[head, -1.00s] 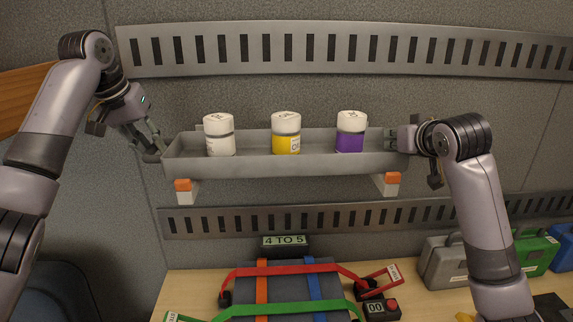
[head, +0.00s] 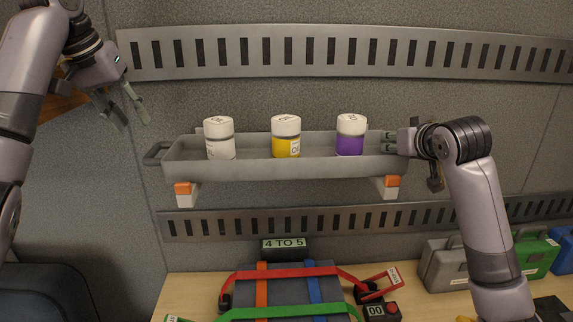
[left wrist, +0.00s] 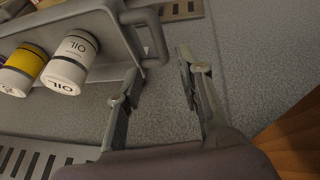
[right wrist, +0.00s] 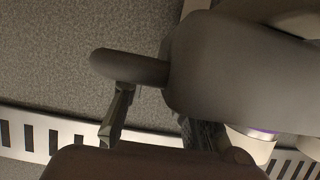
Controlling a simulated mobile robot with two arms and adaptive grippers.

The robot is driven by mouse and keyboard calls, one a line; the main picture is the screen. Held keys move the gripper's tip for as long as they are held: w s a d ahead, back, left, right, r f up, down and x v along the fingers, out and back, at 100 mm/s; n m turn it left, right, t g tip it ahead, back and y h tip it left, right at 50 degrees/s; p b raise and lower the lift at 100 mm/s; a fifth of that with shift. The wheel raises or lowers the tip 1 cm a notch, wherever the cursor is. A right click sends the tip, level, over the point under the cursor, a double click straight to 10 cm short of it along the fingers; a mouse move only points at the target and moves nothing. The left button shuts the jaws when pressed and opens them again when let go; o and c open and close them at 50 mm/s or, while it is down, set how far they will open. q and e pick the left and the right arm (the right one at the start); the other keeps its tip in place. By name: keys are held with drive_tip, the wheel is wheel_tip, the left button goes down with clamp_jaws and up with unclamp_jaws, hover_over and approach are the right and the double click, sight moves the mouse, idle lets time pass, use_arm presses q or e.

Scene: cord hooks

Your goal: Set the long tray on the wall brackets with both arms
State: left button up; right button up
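The long grey tray (head: 290,168) sits level on two wall brackets with orange tips, the left bracket (head: 185,192) and the right bracket (head: 387,188). It holds a white jar (head: 219,140), a yellow jar (head: 286,138) and a purple jar (head: 350,137), all upright. The tray's left handle (head: 154,154) is free; it also shows in the left wrist view (left wrist: 158,38). My left gripper (head: 130,112) is open and empty, up and left of that handle. My right gripper (head: 396,142) is at the tray's right end, around its handle; whether its fingers press on it is hidden.
Slotted metal rails run across the wall above (head: 340,50) and below (head: 300,218) the tray. On the bench below are a strapped grey case (head: 285,285), a "4 TO 5" sign (head: 284,244) and toolboxes (head: 445,262) at the right.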

drive_tip(key=shift+s+r, duration=0.15)
drive_tip(key=shift+s, duration=0.1)
use_arm(q)
drive_tip(key=v, duration=0.2)
drive_tip(key=shift+s+a+r, duration=0.1)
drive_tip(key=shift+r, duration=0.25)
use_arm(e)
drive_tip(key=v, duration=1.1)
drive_tip(key=shift+s, duration=0.2)
drive_tip(key=shift+r, duration=0.1)
use_arm(q)
drive_tip(key=shift+s+f, duration=0.1)
drive_tip(key=shift+s, duration=0.05)
use_arm(e)
drive_tip(key=shift+s, duration=0.1)
